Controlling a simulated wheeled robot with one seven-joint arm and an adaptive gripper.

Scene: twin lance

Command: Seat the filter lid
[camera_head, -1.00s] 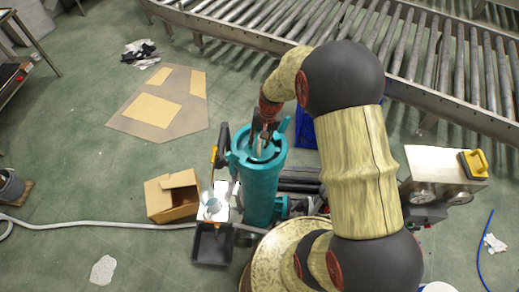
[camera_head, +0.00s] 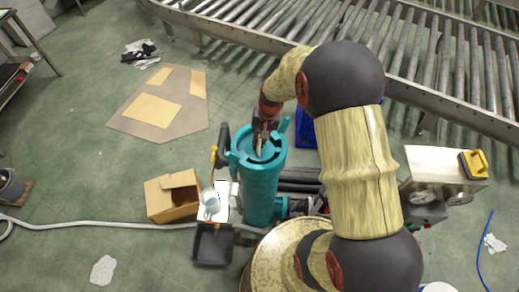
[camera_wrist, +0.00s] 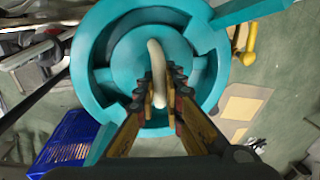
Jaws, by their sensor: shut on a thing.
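The teal filter housing (camera_head: 261,190) stands upright at the middle of the head view, and its round rim (camera_wrist: 88,55) fills the upper part of the wrist view. The teal filter lid (camera_wrist: 128,62) lies within that rim, with dark gaps around part of its edge. A pale curved handle (camera_wrist: 157,65) crosses the lid. My gripper (camera_wrist: 168,88) is shut on this handle, fingers either side of it. In the head view my gripper (camera_head: 262,135) is above the housing top. How deep the lid sits is hard to tell.
A blue crate (camera_wrist: 72,140) stands beside the housing. An open cardboard box (camera_head: 172,196), a dark tray (camera_head: 212,245) and a pale cup (camera_head: 210,204) are to the left. A roller conveyor (camera_head: 230,30) runs behind. Green floor at left is mostly free.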

